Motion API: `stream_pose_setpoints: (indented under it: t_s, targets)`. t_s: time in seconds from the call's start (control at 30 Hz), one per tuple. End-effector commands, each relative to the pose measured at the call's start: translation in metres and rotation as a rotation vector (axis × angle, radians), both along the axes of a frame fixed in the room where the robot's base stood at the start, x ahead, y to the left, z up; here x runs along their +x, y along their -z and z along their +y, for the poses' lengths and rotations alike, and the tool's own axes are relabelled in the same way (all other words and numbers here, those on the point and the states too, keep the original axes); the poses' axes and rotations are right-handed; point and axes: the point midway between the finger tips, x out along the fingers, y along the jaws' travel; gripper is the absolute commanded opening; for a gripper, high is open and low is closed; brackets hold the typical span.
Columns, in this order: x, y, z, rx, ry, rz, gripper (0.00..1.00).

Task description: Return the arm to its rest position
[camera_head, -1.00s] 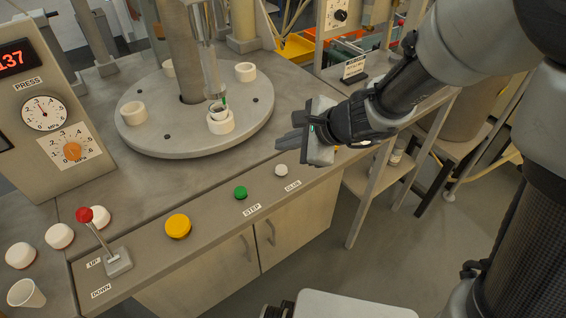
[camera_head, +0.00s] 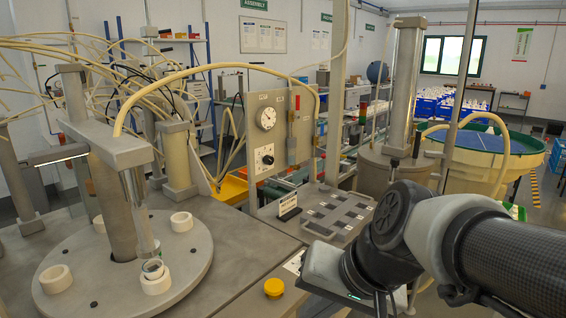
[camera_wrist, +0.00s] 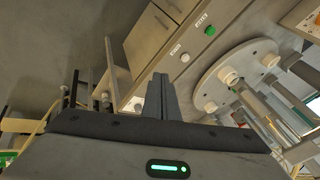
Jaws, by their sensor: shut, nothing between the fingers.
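My gripper shows in the wrist view (camera_wrist: 162,92) with its two dark fingers together and nothing between them. In the head view my arm reaches in from the right, and its pale gripper body (camera_head: 325,265) is near the bench's right front edge. The fingertips are not clear in that view. The gripper is apart from the round plate (camera_head: 190,255), which stands to its left with several white ring holders on it. A clear glass piece sits in the front holder (camera_head: 155,284), below the press head.
A yellow button (camera_head: 273,288) is on the bench front, left of my gripper. A slotted grey tray (camera_head: 338,213) and a gauge panel (camera_head: 283,125) stand behind it. A green-rimmed round bowl (camera_head: 485,145) is at the right. The wrist view shows a green button (camera_wrist: 210,30).

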Motion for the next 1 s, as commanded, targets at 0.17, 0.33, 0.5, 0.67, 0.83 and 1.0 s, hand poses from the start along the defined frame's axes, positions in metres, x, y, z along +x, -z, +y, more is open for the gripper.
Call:
stream_pose_setpoints:
  t_s: [0.17, 0.33, 0.5, 0.67, 0.83, 1.0]
  targets:
    - [-0.025, -0.012, -0.057, -0.245, -0.066, -0.090, 0.00]
    - [-0.041, -0.040, -0.096, -0.414, -0.091, -0.124, 0.00]
    - [-0.040, -0.076, -0.094, -0.409, -0.092, -0.121, 0.00]
    - [-0.040, -0.118, -0.094, -0.407, -0.092, -0.121, 0.00]
    - [-0.040, -0.165, -0.094, -0.407, -0.092, -0.121, 0.00]
    - [-0.040, -0.186, -0.094, -0.406, -0.093, -0.120, 0.00]
